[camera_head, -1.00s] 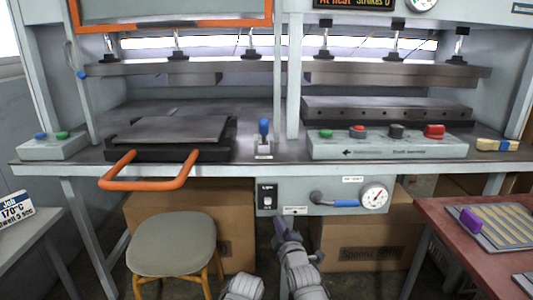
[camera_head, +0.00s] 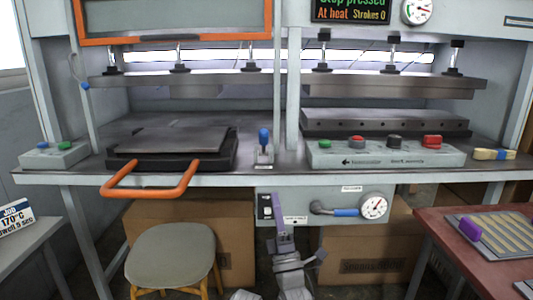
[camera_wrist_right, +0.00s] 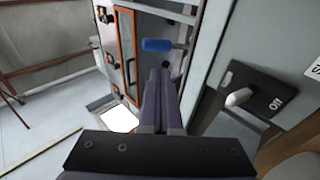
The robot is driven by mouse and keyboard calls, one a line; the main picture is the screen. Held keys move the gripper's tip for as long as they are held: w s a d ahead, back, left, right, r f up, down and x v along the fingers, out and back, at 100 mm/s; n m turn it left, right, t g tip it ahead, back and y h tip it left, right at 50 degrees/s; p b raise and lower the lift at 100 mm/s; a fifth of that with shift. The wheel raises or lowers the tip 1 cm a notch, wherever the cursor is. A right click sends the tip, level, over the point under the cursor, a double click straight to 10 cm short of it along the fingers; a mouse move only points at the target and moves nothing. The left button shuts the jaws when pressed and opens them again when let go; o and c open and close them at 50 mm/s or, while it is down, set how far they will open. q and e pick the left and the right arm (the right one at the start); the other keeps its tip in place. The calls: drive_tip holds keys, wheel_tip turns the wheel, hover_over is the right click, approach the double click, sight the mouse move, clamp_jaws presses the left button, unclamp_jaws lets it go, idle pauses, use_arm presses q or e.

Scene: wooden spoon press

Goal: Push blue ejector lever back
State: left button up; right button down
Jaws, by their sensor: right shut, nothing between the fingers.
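The blue ejector lever (camera_head: 264,141) stands upright in a small bracket on the bench's front edge, between the two press stations. Its blue grip (camera_wrist_right: 157,45) also shows in the right wrist view, beyond the fingertips and apart from them. My right gripper (camera_head: 281,213) has purple fingers pointing up, in front of the control panel under the bench edge and below the lever. In the right wrist view its fingers (camera_wrist_right: 159,78) are shut together with nothing between them. My left gripper is not in view.
A black switch (camera_head: 265,206) is close left of my right gripper; it also shows in the wrist view (camera_wrist_right: 250,98). A blue-handled valve (camera_head: 343,212) and gauge are to the right. An orange tray handle (camera_head: 150,192) juts out left. The grey bench edge (camera_head: 220,182) lies above the gripper.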

sight(265, 141)
drive_tip(key=shift+s+r, duration=0.25)
drive_tip(key=p+x, duration=1)
drive_tip(key=x, duration=0.4)
drive_tip(key=shift+r, duration=0.15)
drive_tip(key=shift+s, duration=0.1)
